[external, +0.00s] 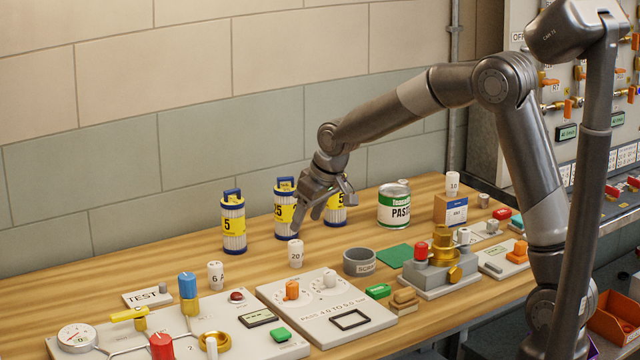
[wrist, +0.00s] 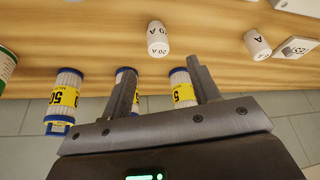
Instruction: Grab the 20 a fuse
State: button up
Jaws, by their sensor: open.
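The 20 A fuse (external: 295,253) is a small white cylinder marked 20, standing upright on the wooden bench behind the grey test panel. In the wrist view the 20 A fuse (wrist: 158,40) lies ahead of the fingers, near the middle of the picture. My gripper (external: 324,208) is open and empty, above and behind the fuse, in front of the yellow-labelled canisters. In the wrist view its two fingers (wrist: 162,78) are spread, apart from the fuse.
Several blue-capped canisters (external: 233,226) stand by the wall; two overlap the gripper in view. A 6 A fuse (external: 216,276) stands left, and a fuse marked 10 (external: 452,184) sits on a box. A grey ring cup (external: 360,262) and test panel (external: 330,305) flank the 20 A fuse.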

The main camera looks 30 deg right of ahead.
aim_at(298, 243)
jog(key=x, duration=0.5)
jog(key=shift+f, duration=0.15)
jog(key=shift+d+x, duration=0.1)
jog(key=shift+x, duration=1.25)
jog(key=shift+d+x, duration=0.15)
jog(key=shift+x, duration=1.2)
jog(key=shift+c, duration=0.5)
jog(key=c, duration=1)
